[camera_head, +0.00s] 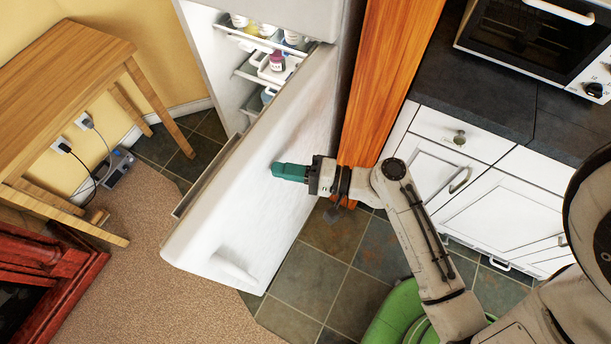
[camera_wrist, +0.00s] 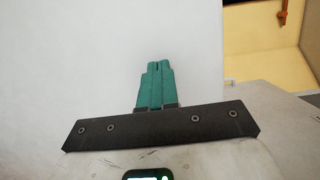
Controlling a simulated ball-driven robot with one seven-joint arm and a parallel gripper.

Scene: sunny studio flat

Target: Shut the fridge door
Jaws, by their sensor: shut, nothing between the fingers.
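The white fridge door (camera_head: 262,180) stands wide open in the head view, swung out toward the lower left. A handle shows near its lower end. The fridge (camera_head: 222,62) stands behind it with lit shelves holding several jars and bottles. My gripper (camera_head: 277,171) has its green fingers shut and empty, at the outer face of the door. In the wrist view the closed fingers (camera_wrist: 155,68) point at the plain white door surface (camera_wrist: 80,60), which fills most of the picture. I cannot tell whether the fingertips touch the door.
A wooden table (camera_head: 65,75) stands at the left, with plugs and a power strip (camera_head: 118,168) below it. A dark red cabinet (camera_head: 45,275) is at the lower left. An orange wood panel (camera_head: 385,75) and white cupboards (camera_head: 480,190) stand to the right. Tiled floor (camera_head: 330,250) is clear below the door.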

